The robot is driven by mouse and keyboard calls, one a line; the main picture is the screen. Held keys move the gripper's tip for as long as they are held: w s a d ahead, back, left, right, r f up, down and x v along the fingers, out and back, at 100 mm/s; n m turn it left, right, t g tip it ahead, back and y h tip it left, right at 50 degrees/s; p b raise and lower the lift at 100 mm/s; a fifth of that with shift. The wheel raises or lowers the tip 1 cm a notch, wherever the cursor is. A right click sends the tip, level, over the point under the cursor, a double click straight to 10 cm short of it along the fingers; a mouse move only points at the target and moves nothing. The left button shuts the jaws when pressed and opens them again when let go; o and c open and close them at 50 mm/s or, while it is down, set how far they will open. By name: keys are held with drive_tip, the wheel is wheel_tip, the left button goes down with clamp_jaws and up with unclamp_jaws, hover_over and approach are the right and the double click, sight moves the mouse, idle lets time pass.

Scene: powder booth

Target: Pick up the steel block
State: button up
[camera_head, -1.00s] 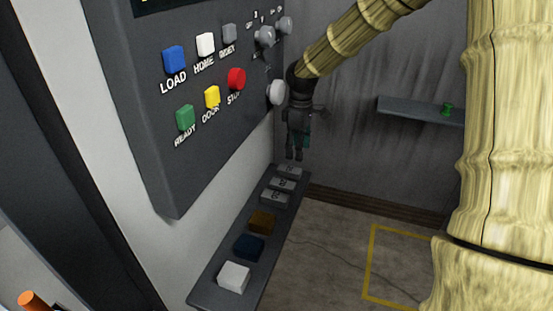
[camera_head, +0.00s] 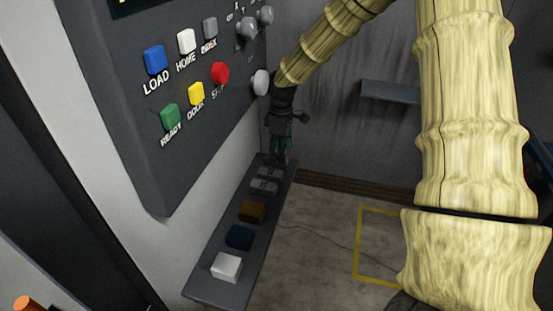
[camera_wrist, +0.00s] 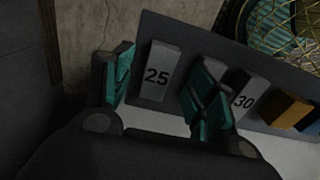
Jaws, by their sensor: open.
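Several grey, steel-looking blocks stand at the far end of a narrow dark shelf (camera_head: 222,291). In the wrist view, the end block marked 25 (camera_wrist: 158,72) appears between the two teal-padded fingers of my open gripper (camera_wrist: 160,90). Another grey block marked 30 (camera_wrist: 242,93) is right of the right finger, partly covered. The right finger hides most of what lies between them. In the head view, my gripper (camera_head: 278,160) points down over the shelf's far end and covers the farthest block. Two grey blocks (camera_head: 264,186) show in front of it. I cannot tell whether the fingers touch anything.
Brown (camera_head: 252,211), dark blue (camera_head: 239,237) and white (camera_head: 227,267) blocks follow along the shelf. A control panel (camera_head: 165,200) with coloured buttons and knobs overhangs its left side. A wall shelf (camera_head: 390,92) is at the back. Floor to the right is open.

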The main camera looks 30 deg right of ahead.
sight(266, 161)
drive_tip(key=shift+w+f+p, duration=0.1)
drive_tip(key=shift+f+p, duration=0.35)
drive_tip(key=shift+f, duration=1.4)
clamp_jaws()
